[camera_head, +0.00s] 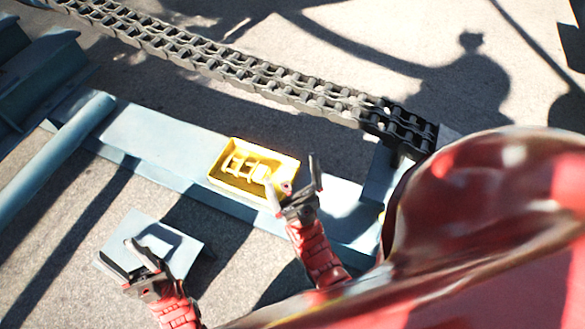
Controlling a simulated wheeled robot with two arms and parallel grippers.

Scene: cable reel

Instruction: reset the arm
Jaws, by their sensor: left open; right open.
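My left gripper (127,262) is open and empty at the lower left, over the small grey-blue plate (178,238). My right gripper (297,178) is open, with its fingers pointing up the picture, beside the lower right edge of a yellow tray (222,182). Its left finger overlaps the tray's corner in the view; I cannot tell whether they touch. Yellow and pale parts (250,167) lie inside the tray. Nothing shows between the fingers of either gripper.
The tray stands on a long light-blue beam (150,135). A dark cable chain (230,65) runs diagonally behind it. A blue pipe (60,150) and dark blue beams (40,75) lie at left. A large glossy red shape (480,240) fills the lower right. Bare ground (370,85) shows beyond the chain.

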